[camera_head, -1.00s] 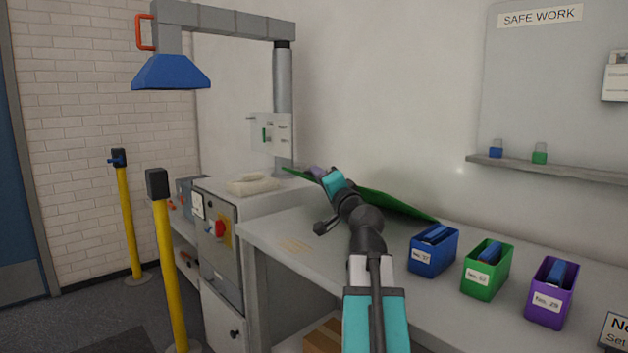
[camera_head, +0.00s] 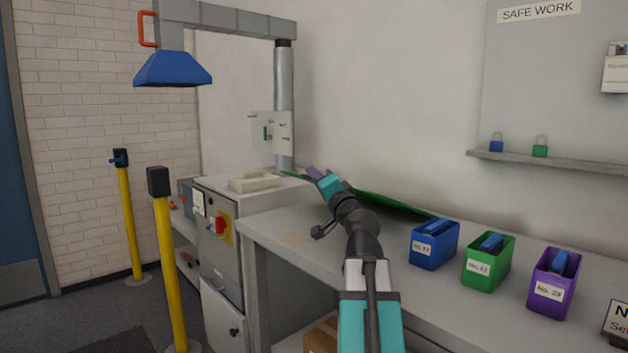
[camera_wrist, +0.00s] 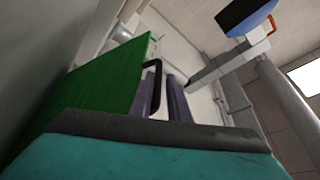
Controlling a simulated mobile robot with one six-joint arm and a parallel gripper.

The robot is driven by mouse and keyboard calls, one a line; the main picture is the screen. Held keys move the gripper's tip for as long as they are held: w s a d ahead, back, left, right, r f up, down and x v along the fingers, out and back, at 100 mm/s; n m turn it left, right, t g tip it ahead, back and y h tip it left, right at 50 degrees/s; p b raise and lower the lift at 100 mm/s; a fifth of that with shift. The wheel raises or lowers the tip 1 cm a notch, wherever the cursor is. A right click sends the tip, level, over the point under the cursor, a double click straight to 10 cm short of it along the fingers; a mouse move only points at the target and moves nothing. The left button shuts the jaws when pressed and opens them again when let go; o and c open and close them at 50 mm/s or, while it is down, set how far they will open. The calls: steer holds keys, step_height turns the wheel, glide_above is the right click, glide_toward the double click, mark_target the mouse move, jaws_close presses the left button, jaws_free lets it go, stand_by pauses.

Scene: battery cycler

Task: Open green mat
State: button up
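The green mat (camera_head: 393,204) is on the far part of the bench, behind my arm, which hides part of it. It looks nearly flat, with its far left end at my gripper. In the wrist view the green mat (camera_wrist: 92,97) is a broad stiff panel with a black bent handle (camera_wrist: 155,80) at its edge. My gripper (camera_head: 313,172) is at the mat's left end. In the wrist view its purple-grey fingers (camera_wrist: 176,98) are right beside the handle. Whether they are shut on it cannot be told.
Blue (camera_head: 433,246), green (camera_head: 487,264) and purple (camera_head: 552,287) bins stand on the bench to the right. A grey cabinet (camera_head: 221,238) with a red switch stands left. Yellow posts (camera_head: 169,270) stand on the floor. A blue hood (camera_head: 172,69) hangs above.

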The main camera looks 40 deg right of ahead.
steer(key=shift+d, duration=0.1)
steer(key=shift+s+f, duration=0.1)
steer(key=shift+s, duration=0.05)
steer(key=b+v, duration=1.1)
steer(key=v, duration=0.2)
steer(key=shift+s, duration=0.2)
stand_by(1.0)
stand_by(0.6)
